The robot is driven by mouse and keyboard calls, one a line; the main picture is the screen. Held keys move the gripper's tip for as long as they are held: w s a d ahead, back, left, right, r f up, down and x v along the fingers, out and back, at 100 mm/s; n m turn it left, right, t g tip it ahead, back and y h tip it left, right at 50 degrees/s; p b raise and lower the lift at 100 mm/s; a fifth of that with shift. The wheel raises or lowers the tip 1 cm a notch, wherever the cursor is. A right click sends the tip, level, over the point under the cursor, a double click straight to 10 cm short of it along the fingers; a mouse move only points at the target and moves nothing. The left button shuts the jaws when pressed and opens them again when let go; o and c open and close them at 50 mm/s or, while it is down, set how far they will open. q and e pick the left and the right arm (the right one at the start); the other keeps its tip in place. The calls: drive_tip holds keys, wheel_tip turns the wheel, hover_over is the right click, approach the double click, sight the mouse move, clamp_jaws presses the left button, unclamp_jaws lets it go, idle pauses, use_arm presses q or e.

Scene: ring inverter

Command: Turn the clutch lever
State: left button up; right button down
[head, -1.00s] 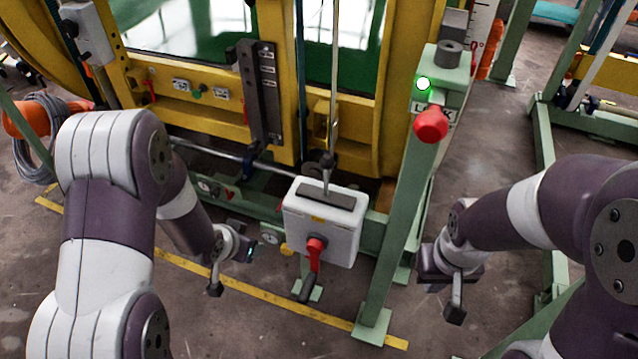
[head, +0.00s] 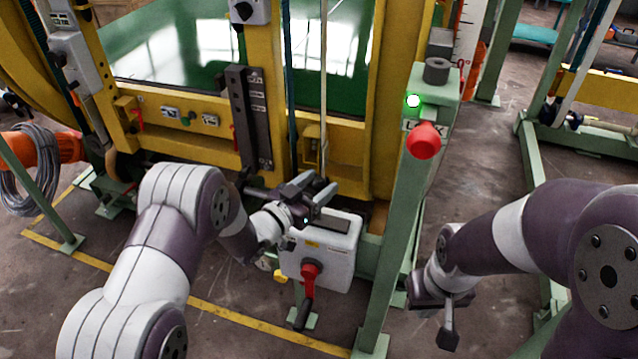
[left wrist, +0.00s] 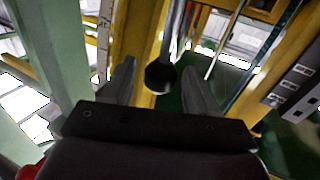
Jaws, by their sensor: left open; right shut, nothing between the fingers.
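A pale grey box (head: 340,245) stands in front of the yellow machine. A lever with a red hub and dark handle (head: 308,285) hangs down on its front. In the left wrist view, a dark round knob on a thin lever (left wrist: 160,77) shows between the fingers, with gaps on both sides. In the head view, my left gripper hides most of this lever above the box. I cannot tell which lever is the clutch lever. My left gripper (head: 316,189) is open above the box's top left. My right gripper (head: 446,318) is shut and empty, right of the green post.
The green post (head: 392,230) stands just right of the box, with a red knob (head: 423,141) and a lit green lamp (head: 413,101). A dark upright bar (head: 247,118) is behind my left gripper. A yellow floor line (head: 225,313) runs in front.

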use_arm(q)
drive_tip(key=shift+w+d, duration=0.25)
drive_tip(key=shift+w, duration=0.05)
clamp_jaws()
drive_tip(key=shift+w+a+f+n+t+h+b, duration=0.1)
drive_tip(key=shift+w+a+f+n+t+b, duration=0.2)
drive_tip(key=shift+a+n+b, duration=0.5)
drive_tip(key=shift+w+a+f+n+t+h+b, duration=0.1)
drive_tip(key=shift+w+a+n+t+b, duration=0.35)
drive_tip(key=shift+a+n, duration=0.65)
drive_tip(key=shift+w+a+f+n+t+h+b, duration=0.1)
drive_tip(key=shift+w+a+f+n+t+b, duration=0.1)
drive_tip(key=shift+a+n+t+b, duration=0.55)
drive_tip(key=shift+n+g, duration=0.3)
drive_tip(key=shift+n, duration=0.05)
unclamp_jaws()
drive_tip(key=shift+a, duration=0.15)
